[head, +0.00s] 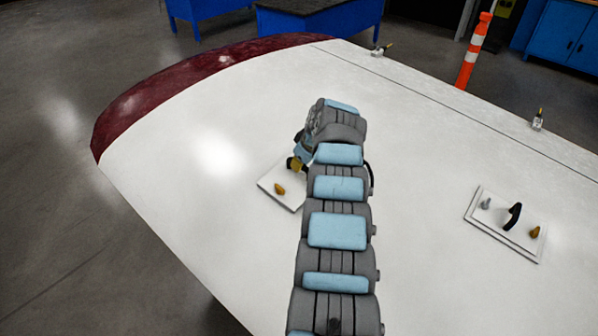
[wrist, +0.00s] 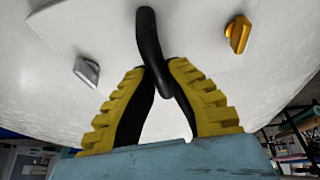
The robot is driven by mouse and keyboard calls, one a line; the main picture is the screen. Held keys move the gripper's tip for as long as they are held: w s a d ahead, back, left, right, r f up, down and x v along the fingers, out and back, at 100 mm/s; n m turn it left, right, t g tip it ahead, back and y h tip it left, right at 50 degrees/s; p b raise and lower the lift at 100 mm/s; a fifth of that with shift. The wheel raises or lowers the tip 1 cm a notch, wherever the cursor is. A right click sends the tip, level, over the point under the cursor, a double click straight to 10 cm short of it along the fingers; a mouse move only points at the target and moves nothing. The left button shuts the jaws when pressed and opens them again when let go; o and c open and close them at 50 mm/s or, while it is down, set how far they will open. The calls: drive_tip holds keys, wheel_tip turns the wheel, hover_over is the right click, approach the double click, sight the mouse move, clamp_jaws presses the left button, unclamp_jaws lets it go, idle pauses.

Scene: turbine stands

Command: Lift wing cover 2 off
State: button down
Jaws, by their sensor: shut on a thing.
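A square white wing cover (head: 268,184) is at the middle of the white wing, partly hidden by my arm. It bears a gold latch (head: 280,189), seen also in the wrist view (wrist: 238,34). The wrist view also shows its silver latch (wrist: 87,70) and black loop handle (wrist: 149,45). My gripper (wrist: 156,72) has its yellow-backed fingers shut on the handle; in the head view the gripper (head: 297,164) is at the cover's upper edge. I cannot tell whether the cover touches the wing. No number shows on it.
A second cover (head: 483,229) with a black handle, silver latch and gold latch lies at the right of the wing. Small fittings (head: 538,120) stand along the far seam. An orange-and-white post (head: 473,52) stands behind the wing. Blue benches (head: 320,20) are at the back.

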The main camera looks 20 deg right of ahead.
drive_tip(key=shift+a+r, duration=0.1)
drive_tip(key=shift+r, duration=0.2)
drive_tip(key=shift+r, duration=0.3)
drive_tip(key=shift+r, duration=0.2)
drive_tip(key=shift+s+r+p, duration=0.15)
drive_tip(key=shift+r+p, duration=0.2)
drive_tip(key=shift+r, duration=0.45)
drive_tip(key=shift+r, duration=0.1)
